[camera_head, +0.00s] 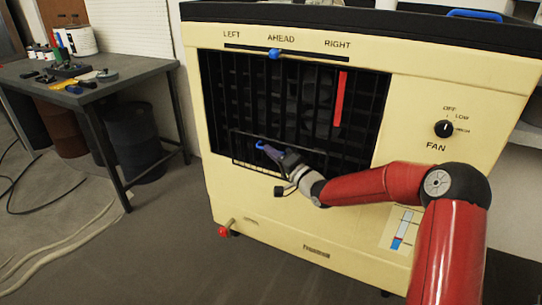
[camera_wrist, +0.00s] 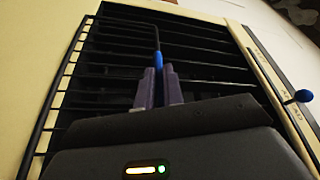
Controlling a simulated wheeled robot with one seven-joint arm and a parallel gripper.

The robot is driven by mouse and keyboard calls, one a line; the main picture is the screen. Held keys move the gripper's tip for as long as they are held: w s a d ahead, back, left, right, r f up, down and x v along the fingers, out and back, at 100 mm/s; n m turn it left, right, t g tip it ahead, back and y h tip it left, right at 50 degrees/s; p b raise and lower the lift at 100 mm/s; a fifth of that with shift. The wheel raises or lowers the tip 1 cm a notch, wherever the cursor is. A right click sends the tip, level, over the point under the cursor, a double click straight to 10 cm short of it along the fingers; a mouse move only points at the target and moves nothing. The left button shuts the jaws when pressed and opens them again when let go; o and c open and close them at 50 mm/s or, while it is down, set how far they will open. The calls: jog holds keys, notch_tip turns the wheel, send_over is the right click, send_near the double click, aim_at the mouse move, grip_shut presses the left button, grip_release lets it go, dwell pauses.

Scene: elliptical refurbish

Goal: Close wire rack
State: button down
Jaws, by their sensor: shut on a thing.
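The wire rack (camera_head: 236,147) is a thin dark wire frame low across the front of the cream machine's dark slatted opening. In the wrist view its ladder-like edge (camera_wrist: 62,92) runs along the left side of the slats. My gripper (camera_head: 272,152) is at the rack, its jaws shut on a small blue grip (camera_head: 261,146). In the wrist view the blue grip (camera_wrist: 157,62) sits between the fingertips of my gripper (camera_wrist: 158,84), with a dark rod beyond it. How far the rack stands out from the opening is hard to tell.
The machine (camera_head: 290,215) has a blue top slider (camera_head: 274,54), a red strip (camera_head: 341,98), a fan knob (camera_head: 443,128) and a red-tipped lever (camera_head: 224,231). A workbench (camera_head: 120,75) with tools stands left. Floor between them is mostly clear.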

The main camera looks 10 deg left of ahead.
jog(key=shift+w+r, duration=0.15)
jog(key=shift+r, duration=0.55)
jog(key=c, duration=1.5)
grip_release()
jog(key=shift+f, duration=0.25)
jog(key=shift+d+f, duration=0.1)
jog(key=v, duration=0.7)
jog(key=shift+s+d+b, duration=0.2)
jog(key=shift+s+b, duration=0.05)
jog(key=shift+b, duration=0.1)
